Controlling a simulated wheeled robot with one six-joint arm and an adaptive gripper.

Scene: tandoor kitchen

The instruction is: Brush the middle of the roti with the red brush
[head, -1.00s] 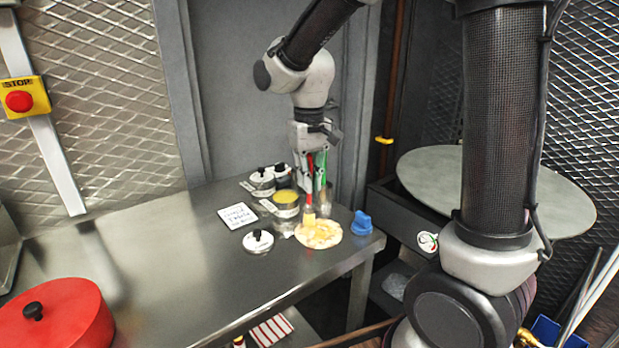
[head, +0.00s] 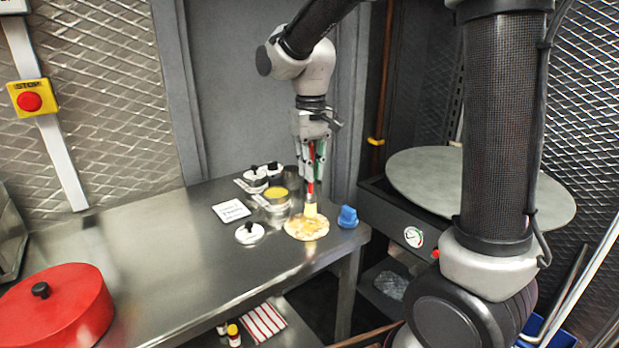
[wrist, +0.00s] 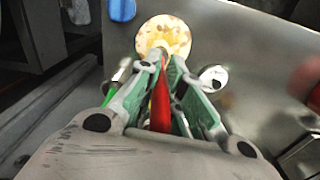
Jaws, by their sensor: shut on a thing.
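The roti (head: 305,228) lies flat on the steel table near its right end, pale with brown patches; it also shows in the wrist view (wrist: 172,28). My gripper (head: 312,165) is above it, pointing down, and is shut on the red brush (head: 310,190). The brush's red handle (wrist: 161,105) runs between the green-lined fingers in the wrist view. Its pale bristles (head: 310,210) are at the far part of the roti in the head view; I cannot tell whether they touch it.
A tin with yellow content (head: 277,196), lidded jars (head: 256,176), a white card (head: 231,211) and a loose lid (head: 250,233) lie left of the roti. A blue object (head: 348,217) stands right of it. A red lidded pot (head: 60,312) is at front left. The table's middle is clear.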

